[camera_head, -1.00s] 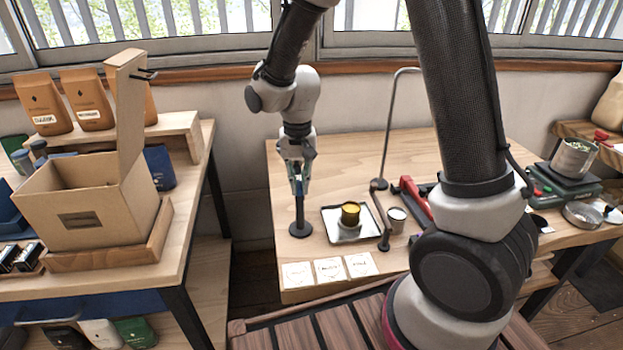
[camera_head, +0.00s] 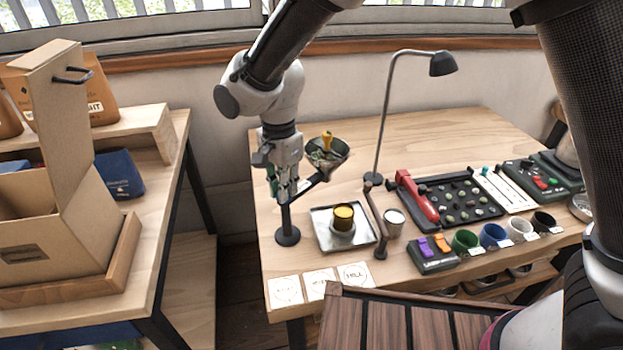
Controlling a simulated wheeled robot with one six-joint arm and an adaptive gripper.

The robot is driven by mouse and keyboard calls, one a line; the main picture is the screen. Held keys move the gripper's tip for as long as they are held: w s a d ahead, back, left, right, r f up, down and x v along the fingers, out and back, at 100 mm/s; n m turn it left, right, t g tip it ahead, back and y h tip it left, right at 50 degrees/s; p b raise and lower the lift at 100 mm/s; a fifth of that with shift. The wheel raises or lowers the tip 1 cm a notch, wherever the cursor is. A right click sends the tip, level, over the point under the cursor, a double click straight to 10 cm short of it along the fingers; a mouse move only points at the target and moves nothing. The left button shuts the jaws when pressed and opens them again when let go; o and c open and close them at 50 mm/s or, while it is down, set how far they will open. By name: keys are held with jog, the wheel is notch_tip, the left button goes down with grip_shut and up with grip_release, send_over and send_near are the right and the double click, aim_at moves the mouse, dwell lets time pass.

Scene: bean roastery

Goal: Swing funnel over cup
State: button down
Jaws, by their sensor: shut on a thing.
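The funnel (camera_head: 326,153) is a dark, wide bowl with a yellow knob, at the end of a thin dark arm. The arm slopes down to a black post on a round base (camera_head: 287,236) at the table's left. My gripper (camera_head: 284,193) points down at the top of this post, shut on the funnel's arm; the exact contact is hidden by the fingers. A small cup with a yellow top (camera_head: 343,218) stands on a square metal tray (camera_head: 322,236). The funnel hangs above and behind it, slightly left. A pale cup (camera_head: 394,224) stands right of the tray.
A dark lever stand (camera_head: 376,226) rises between tray and pale cup. A tall lamp (camera_head: 383,120), a red-handled bean board (camera_head: 460,203) and several coloured cups fill the right. Paper cards (camera_head: 320,283) lie in front. A cardboard box (camera_head: 60,235) stands on the left table.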

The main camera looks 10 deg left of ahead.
jog(key=m, duration=0.3)
jog(key=shift+m, duration=2)
jog(key=c, duration=1.5)
grip_release()
notch_tip(320, 180, up, 12)
